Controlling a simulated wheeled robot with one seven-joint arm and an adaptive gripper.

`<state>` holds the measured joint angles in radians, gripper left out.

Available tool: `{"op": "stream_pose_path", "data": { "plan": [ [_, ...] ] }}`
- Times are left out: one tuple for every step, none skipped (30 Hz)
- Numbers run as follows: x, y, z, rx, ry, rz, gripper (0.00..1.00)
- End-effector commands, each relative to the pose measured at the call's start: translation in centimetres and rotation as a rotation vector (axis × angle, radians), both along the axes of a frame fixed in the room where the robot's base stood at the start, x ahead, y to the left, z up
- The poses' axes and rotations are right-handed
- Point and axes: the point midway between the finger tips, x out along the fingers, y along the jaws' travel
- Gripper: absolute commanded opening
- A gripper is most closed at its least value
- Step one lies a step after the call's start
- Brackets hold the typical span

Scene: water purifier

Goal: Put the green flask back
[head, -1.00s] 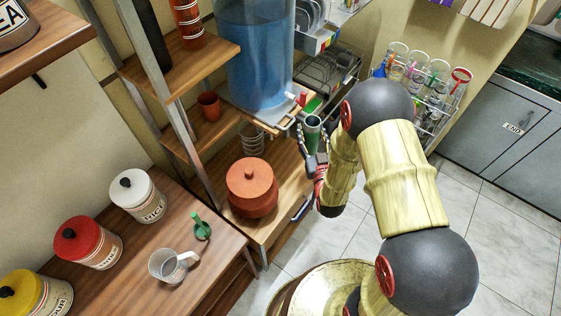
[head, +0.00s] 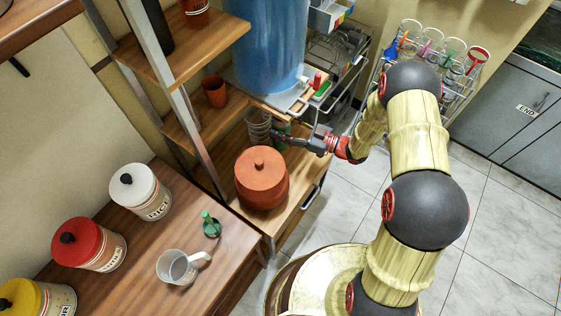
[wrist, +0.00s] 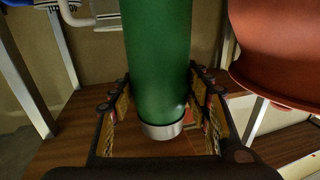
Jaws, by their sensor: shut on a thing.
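The green flask (wrist: 157,60) is a tall green cylinder with a silver band at its lower end, upright in the wrist view. My gripper (wrist: 157,108) is shut around its lower part, one finger on each side. In the head view my gripper (head: 287,136) reaches in from the right, over the low wooden shelf (head: 285,222) and below the blue water tank.
The blue water tank (head: 265,45) and its red tap (head: 315,81) are above my gripper. An orange lidded pot (head: 261,178) stands close in front; its side shows right in the wrist view (wrist: 280,50). A grey cup (head: 178,267) and small green object (head: 210,225) sit on the counter.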

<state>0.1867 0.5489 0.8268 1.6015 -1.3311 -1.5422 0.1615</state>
Motion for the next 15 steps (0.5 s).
{"op": "stream_pose_path", "data": {
  "plan": [
    [-0.4,0.2,-0.1,-0.003,-0.002,0.030,0.00],
    [-0.6,0.2,-0.2,-0.005,-0.001,0.044,0.00],
    [-0.9,0.3,-0.4,-0.007,0.000,0.060,0.00],
    [-1.0,0.4,-0.5,-0.008,0.001,0.068,0.00],
    [-1.1,0.4,-0.7,-0.009,0.001,0.074,0.00],
    [-1.2,0.5,-1.1,-0.010,0.002,0.080,0.00],
    [-1.2,0.5,-1.4,-0.010,0.002,0.082,0.00],
    [-1.2,0.5,-1.8,-0.010,0.002,0.082,0.00],
    [-1.2,0.5,-2.4,-0.009,0.003,0.082,0.00],
    [-1.3,0.5,-2.9,-0.009,0.003,0.082,0.00],
    [-1.3,0.5,-3.5,-0.009,0.004,0.081,0.00],
    [-1.3,0.5,-4.2,-0.009,0.004,0.081,0.00],
    [-1.2,0.5,-4.8,-0.009,0.003,0.081,0.00],
    [-1.2,0.5,-5.3,-0.010,0.002,0.081,0.00],
    [-1.3,0.5,-6.0,-0.010,0.002,0.081,0.00]
  ]
}}
